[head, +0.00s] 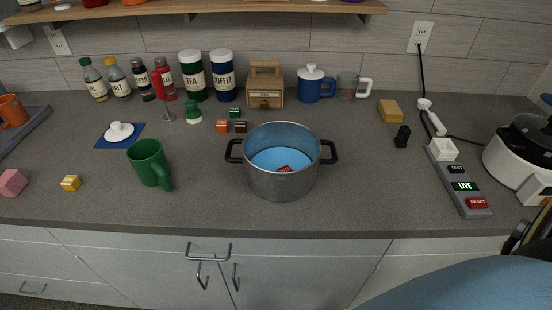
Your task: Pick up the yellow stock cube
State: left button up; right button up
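The yellow stock cube (70,183) sits alone on the grey counter at the left, between a pink block (12,183) and a green mug (149,163). It looks upright, with a small marking on its side, and nothing touches it. My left gripper is not in the head view. A blue part of my own body fills the bottom right corner, but no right gripper fingers can be made out there.
A steel pot (283,187) with a red cube (284,168) inside stands mid-counter. Small orange (222,127), green (235,113) and brown (241,127) cubes lie behind it. A white lid-like piece (119,131) rests on a blue mat (103,141). Counter in front of the yellow cube is clear.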

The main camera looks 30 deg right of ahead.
aim_at(70, 183)
jog(key=u, duration=1.85)
jog(key=i, duration=3)
jog(key=z, duration=3.05)
